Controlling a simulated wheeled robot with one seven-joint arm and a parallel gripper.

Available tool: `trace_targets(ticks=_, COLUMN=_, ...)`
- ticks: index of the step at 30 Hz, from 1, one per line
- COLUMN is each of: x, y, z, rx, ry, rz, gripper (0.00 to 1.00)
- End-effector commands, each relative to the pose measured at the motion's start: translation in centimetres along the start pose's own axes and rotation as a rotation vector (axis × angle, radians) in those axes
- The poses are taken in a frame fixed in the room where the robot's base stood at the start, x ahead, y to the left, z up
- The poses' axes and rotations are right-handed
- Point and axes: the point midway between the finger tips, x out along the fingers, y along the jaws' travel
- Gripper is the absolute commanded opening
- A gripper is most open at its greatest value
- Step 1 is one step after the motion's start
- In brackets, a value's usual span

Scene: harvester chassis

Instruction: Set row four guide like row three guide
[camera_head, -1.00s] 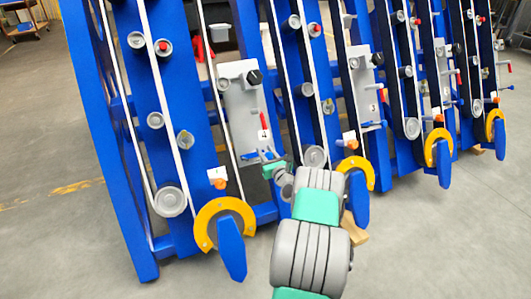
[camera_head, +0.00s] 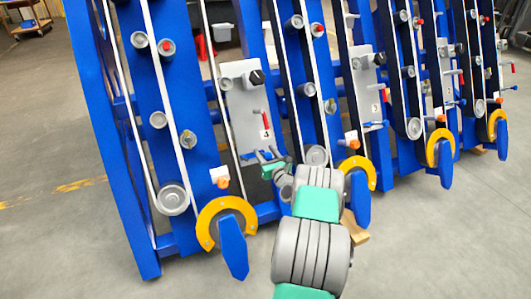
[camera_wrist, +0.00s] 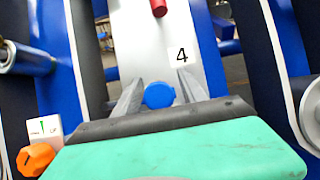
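The row four plate (camera_head: 240,95) is grey and marked 4, with a red handle (camera_head: 265,119) and a black knob (camera_head: 257,77). In the wrist view, a round blue end (camera_wrist: 160,95), apparently a blue handle's tip, shows below the 4. My gripper (camera_wrist: 160,92) is open, with one finger on each side of the blue end; contact cannot be told. In the head view my gripper (camera_head: 266,155) is at the plate's lower edge and partly hides this handle. The row three plate (camera_head: 367,75) has a red handle (camera_head: 382,95) and a blue handle (camera_head: 373,125) lying roughly sideways.
An orange knob (camera_head: 222,183) with a small white label is left of my gripper; it also shows in the wrist view (camera_wrist: 35,159). A yellow guard (camera_head: 212,214) with a blue pointed piece (camera_head: 233,247) is below. Blue frame bars and belts flank the plate. Open floor lies in front.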

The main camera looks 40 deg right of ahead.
Motion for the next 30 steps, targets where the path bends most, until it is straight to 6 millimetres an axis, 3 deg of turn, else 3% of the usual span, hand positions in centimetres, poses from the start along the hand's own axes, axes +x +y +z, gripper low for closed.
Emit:
trace_targets(ticks=9, x=-0.5, y=0.0, z=0.1, rx=0.001, ry=0.001, rz=0.000, gripper=0.51)
trace_targets(ticks=21, x=-7.4, y=-0.1, z=0.2, rx=0.002, ry=0.000, rz=-0.002, gripper=0.51)
trace_targets(ticks=30, x=-7.8, y=0.0, z=0.0, rx=-0.001, ry=-0.001, rz=0.000, gripper=0.51)
